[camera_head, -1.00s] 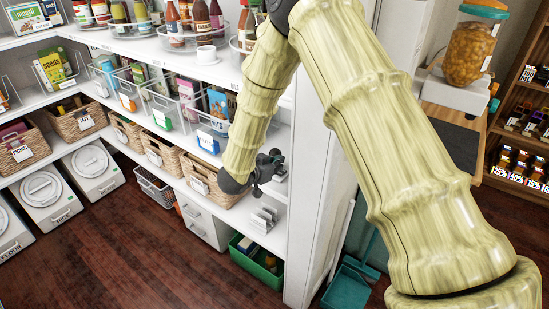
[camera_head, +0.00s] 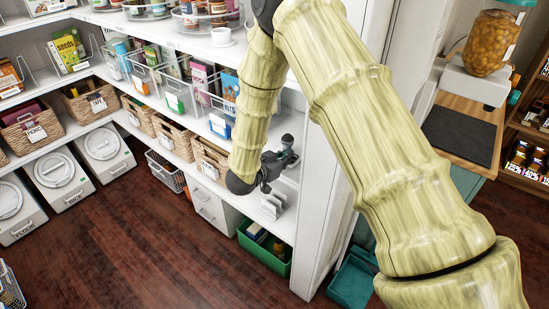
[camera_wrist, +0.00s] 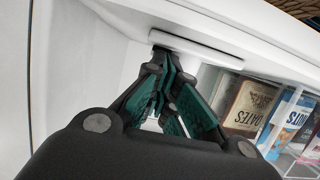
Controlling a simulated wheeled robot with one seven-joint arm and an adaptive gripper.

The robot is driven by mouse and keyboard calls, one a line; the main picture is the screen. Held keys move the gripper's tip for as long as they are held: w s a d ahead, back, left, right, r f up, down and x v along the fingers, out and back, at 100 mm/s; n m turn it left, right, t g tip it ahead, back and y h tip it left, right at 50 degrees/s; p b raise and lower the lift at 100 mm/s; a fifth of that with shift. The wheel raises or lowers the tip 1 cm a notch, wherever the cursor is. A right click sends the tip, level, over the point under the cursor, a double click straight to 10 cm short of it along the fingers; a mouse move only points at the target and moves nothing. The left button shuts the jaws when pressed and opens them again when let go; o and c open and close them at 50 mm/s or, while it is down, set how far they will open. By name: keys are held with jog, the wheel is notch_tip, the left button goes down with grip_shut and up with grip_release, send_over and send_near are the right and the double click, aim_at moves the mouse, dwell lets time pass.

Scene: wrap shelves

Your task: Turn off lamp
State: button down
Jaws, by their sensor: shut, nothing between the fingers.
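My gripper (camera_head: 284,160) is at the right end of the pantry shelves, beside the white upright panel. In the wrist view its teal-padded fingers (camera_wrist: 165,68) are shut and hold nothing. Their tips are close to a white bar-shaped piece (camera_wrist: 205,50) on a white surface; I cannot tell whether they touch it. A dark part sits at the bar's left end. I cannot tell whether this piece is the lamp. No lamp or switch can be clearly made out in the head view, where my arm covers part of the shelves.
Wicker baskets (camera_head: 90,103) and wire bins line the shelves to the left. A white rack (camera_head: 272,205) stands below my gripper, above a green bin (camera_head: 266,253). A package of oats (camera_wrist: 248,105) is right of my fingers. The wooden floor (camera_head: 130,235) is open.

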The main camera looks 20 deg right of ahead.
jog(key=shift+d+r, duration=0.2)
jog(key=shift+d, duration=0.05)
jog(key=shift+s+d+r, duration=0.15)
jog(key=shift+d+r, duration=0.05)
jog(key=shift+r, duration=0.05)
jog(key=shift+r+p, duration=0.25)
jog(key=shift+p, duration=0.1)
jog(key=r+p, duration=0.1)
jog(key=a+r+p, duration=0.1)
jog(key=r, duration=0.1)
jog(key=shift+r, duration=0.25)
jog(key=s+a+b, duration=0.2)
jog(key=s+a, duration=0.3)
jog(key=a, duration=0.3)
jog(key=shift+s+a+r+b, duration=0.15)
jog(key=shift+s+r+b, duration=0.05)
jog(key=shift+r+b, duration=0.1)
